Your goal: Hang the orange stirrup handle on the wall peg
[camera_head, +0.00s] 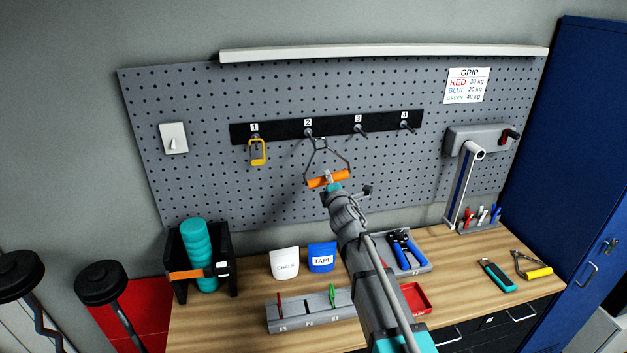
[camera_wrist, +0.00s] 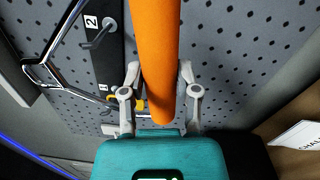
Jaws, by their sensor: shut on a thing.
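The orange stirrup handle (camera_head: 318,183) has an orange bar and a bent metal frame that rises from it to a narrow top. My gripper (camera_head: 329,178) is shut on the orange bar and holds it in front of the pegboard, below peg 2 (camera_head: 309,132). In the wrist view the orange bar (camera_wrist: 157,50) runs between the fingers (camera_wrist: 159,75), and the metal frame (camera_wrist: 42,68) extends left. Peg 2 (camera_wrist: 100,38) also shows there, beside the frame. In the head view the frame's top overlaps the peg area; I cannot tell whether they touch.
A yellow-framed handle (camera_head: 258,152) hangs at peg 1. Pegs 3 (camera_head: 360,128) and 4 (camera_head: 406,125) look empty. A grey wall-mounted device (camera_head: 480,139) stands out at right. The bench below holds a slotted block (camera_head: 290,312), pouches, a black rack (camera_head: 226,240) and tools.

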